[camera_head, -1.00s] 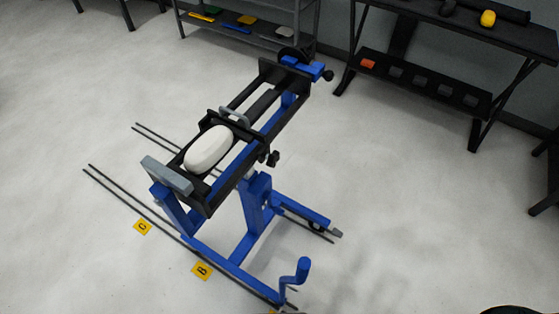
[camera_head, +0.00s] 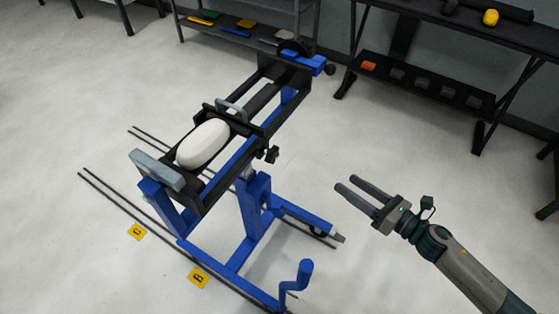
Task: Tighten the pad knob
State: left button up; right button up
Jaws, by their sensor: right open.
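A blue and black stand (camera_head: 255,205) fills the middle of the head view. A white rounded object (camera_head: 203,144) lies in its black upper frame, beside a black crosspiece with a grey handle (camera_head: 231,108). A small black knob (camera_head: 272,154) sticks out from the right side of the frame, below the crosspiece. Another dark knob (camera_head: 330,69) is at the far end by a blue block (camera_head: 304,62). My right gripper (camera_head: 354,188) is open and empty, to the right of and lower in the picture than the side knob, well apart from it. My left gripper is not in view.
A blue crank handle (camera_head: 304,275) rises at the stand's near end. Thin dark rails (camera_head: 125,205) and yellow markers B (camera_head: 199,278) and C (camera_head: 137,232) lie on the floor. Shelves (camera_head: 245,42) and a dark bench (camera_head: 455,35) stand behind. Floor between gripper and stand is clear.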

aim_at(275, 155)
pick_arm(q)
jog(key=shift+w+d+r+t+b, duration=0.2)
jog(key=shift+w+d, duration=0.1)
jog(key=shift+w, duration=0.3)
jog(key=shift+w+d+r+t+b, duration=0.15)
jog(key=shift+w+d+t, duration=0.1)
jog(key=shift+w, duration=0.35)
pick_arm(e)
jog(key=s+a+r+n+g+y, duration=0.2)
jog(key=s+a+r+n+y, duration=0.1)
jog(key=r+n, duration=0.4)
jog(key=shift+s+a+r+n+g, duration=0.3)
jog(key=shift+s+a+n, duration=0.2)
jog(key=shift+s+a, duration=0.4)
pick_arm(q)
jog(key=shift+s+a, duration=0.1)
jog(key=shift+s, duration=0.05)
pick_arm(e)
jog(key=shift+w+a, duration=0.1)
jog(key=shift+w, duration=0.1)
